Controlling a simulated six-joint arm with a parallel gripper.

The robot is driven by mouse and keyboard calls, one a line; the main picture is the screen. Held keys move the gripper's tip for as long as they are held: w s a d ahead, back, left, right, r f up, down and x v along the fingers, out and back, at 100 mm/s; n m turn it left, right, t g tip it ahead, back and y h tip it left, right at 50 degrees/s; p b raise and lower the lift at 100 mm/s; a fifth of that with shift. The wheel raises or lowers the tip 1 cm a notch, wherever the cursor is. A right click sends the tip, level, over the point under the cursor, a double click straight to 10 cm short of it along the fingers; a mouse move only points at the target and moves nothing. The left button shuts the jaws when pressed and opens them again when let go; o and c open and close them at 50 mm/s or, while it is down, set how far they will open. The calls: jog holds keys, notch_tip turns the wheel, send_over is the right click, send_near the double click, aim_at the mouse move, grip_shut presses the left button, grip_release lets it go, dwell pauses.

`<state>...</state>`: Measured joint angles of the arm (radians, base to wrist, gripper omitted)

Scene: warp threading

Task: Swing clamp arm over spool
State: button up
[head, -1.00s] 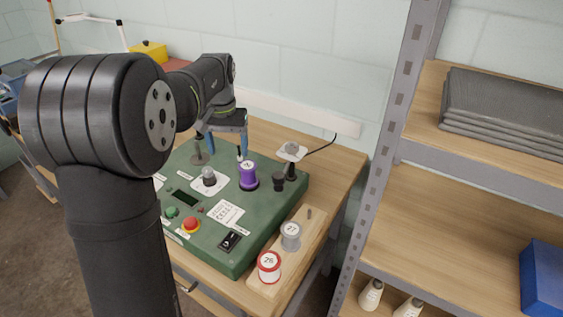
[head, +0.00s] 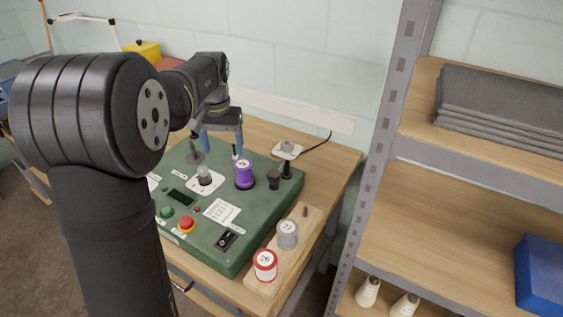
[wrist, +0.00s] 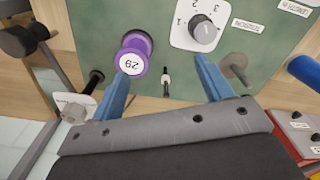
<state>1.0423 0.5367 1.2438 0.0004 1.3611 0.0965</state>
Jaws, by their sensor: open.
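The purple spool (head: 244,174), with a white label reading 29, stands upright on the green machine top (head: 205,258). It also shows in the wrist view (wrist: 134,52). Next to it is a dark round-topped part (head: 274,179), which shows as a black knob with a dark rod in the wrist view (wrist: 20,40). I cannot tell for sure whether this is the clamp arm. My gripper (head: 222,148) is open and empty above the back of the machine. In the wrist view its blue fingers (wrist: 163,68) straddle a small white-tipped peg (wrist: 166,80), apart from the spool.
A post with a square pale plate (head: 287,150) stands at the machine's back right. A grey dial (head: 204,176) and a red button (head: 187,224) sit on the panel. Two spools, grey (head: 287,235) and red-rimmed (head: 265,266), stand on a wooden rack. A metal shelf (head: 375,150) rises at right.

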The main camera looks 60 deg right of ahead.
jog(key=c, duration=0.3)
jog(key=a+f+n+g, duration=0.5)
jog(key=shift+s+a, duration=0.1)
jog(key=shift+s, duration=0.1)
jog(key=shift+c, duration=0.8)
jog(key=s+n+g, duration=0.1)
jog(key=n, duration=0.1)
jog(key=a+n+g+h, duration=0.1)
jog(key=g, duration=0.1)
jog(key=s+a+f+n+g+h, duration=0.1)
jog(key=n+g, duration=0.1)
jog(key=shift+s+n, duration=0.3)
jog(key=shift+s+r+n+g+h, duration=0.15)
jog(key=shift+n+g+h, duration=0.2)
jog(key=shift+n+g, duration=0.25)
jog(key=shift+s+r+n+g+h, duration=0.15)
jog(key=shift+n+g+h, duration=0.2)
jog(key=shift+n+g, duration=0.2)
jog(key=shift+a+r+n+g+h, duration=0.1)
jog(key=shift+r+n+g+h, duration=0.15)
jog(key=shift+n+g+h, duration=0.55)
jog(key=s+d+r+n+g+h, duration=0.1)
jog(key=s+d+n, duration=0.1)
jog(key=s, duration=0.5)
jog(key=s+d+n+g+h, duration=0.1)
jog(key=s+d, duration=0.4)
jog(key=s, duration=0.2)
jog(key=shift+s+d+r+n+h, duration=0.2)
jog(key=shift+r+n+h, duration=0.15)
jog(key=shift+r+h, duration=0.05)
